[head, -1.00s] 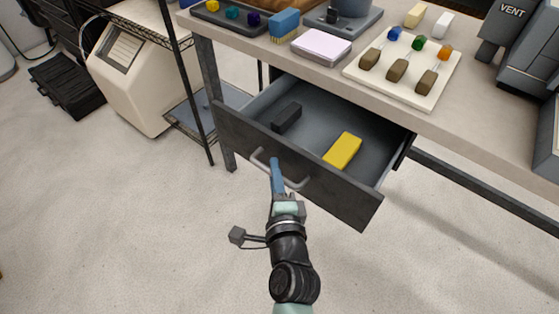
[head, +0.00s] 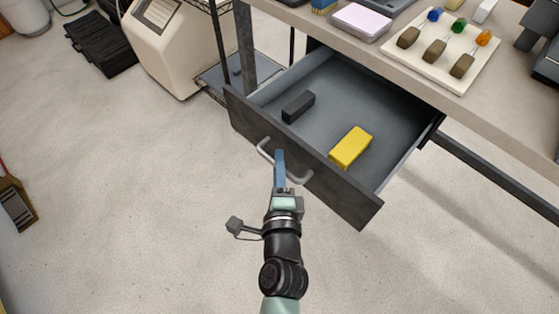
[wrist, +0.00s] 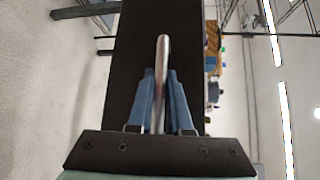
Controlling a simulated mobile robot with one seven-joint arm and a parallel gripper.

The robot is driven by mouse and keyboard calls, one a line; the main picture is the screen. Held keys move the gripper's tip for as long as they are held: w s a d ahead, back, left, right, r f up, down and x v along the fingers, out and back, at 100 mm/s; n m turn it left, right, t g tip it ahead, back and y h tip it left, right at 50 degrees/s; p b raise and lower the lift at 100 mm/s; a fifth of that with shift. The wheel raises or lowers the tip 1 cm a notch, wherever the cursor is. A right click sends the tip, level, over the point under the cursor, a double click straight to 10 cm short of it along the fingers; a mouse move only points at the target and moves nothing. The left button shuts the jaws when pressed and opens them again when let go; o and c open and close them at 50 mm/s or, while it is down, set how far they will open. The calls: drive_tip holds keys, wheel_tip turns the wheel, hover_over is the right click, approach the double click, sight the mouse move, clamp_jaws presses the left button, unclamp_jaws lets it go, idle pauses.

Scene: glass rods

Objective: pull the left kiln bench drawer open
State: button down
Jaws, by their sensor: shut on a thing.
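The left kiln bench drawer (head: 345,198) is dark grey and stands well out from under the bench top, its inside open to view. Its curved metal handle (head: 299,177) is on the front panel. My gripper (head: 280,154) is shut on the handle, its blue fingers on either side of the bar. In the wrist view the handle (wrist: 162,60) runs between the two fingers (wrist: 161,85), with the dark drawer front (wrist: 187,30) behind. A black block (head: 298,107) and a yellow block (head: 350,148) lie inside the drawer.
The bench top (head: 499,95) holds a cream board (head: 428,73) with several coloured rods in brown blocks, and a pink pad (head: 361,21). A beige machine (head: 180,60) and wire shelf stand at the left. The floor in front is clear.

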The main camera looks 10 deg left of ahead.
drive_tip(key=c, duration=0.8)
unclamp_jaws()
drive_tip(key=shift+c, duration=0.2)
drive_tip(key=shift+s, duration=0.1)
drive_tip(key=b+v, duration=0.1)
drive_tip(key=v, duration=1.1)
drive_tip(key=shift+s+b, duration=0.3)
drive_tip(key=shift+s, duration=0.1)
drive_tip(key=shift+d+r, duration=0.1)
drive_tip(key=shift+r, duration=0.05)
